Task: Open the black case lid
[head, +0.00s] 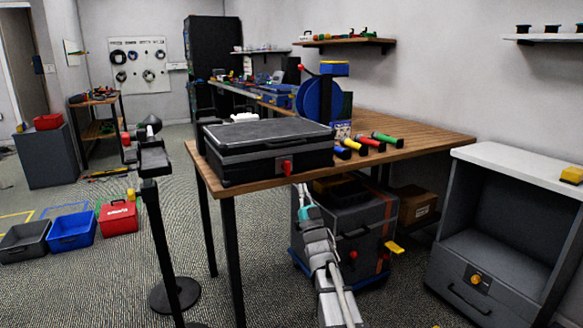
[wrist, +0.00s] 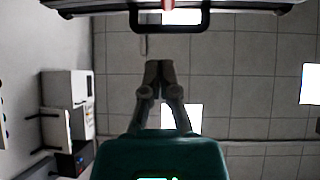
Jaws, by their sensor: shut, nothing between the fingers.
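The black case (head: 265,150) sits on the wooden table (head: 225,187) with its grey-topped lid down. A red latch (head: 287,167) is on its front face. In the wrist view the case edge (wrist: 90,6) runs along the top, with a black handle (wrist: 168,27) and part of the red latch (wrist: 167,5). My gripper (head: 299,188) is in front of the case, just below the latch and the table edge. In the wrist view my gripper (wrist: 160,65) is shut and empty, its tips a little apart from the handle.
Screwdrivers with coloured handles (head: 386,139) lie right of the case, and a blue cable reel (head: 320,100) stands behind. A dark wheeled box (head: 340,235) is under the table. A grey cabinet (head: 500,240) stands at the right. A black post (head: 160,220) stands left of the table.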

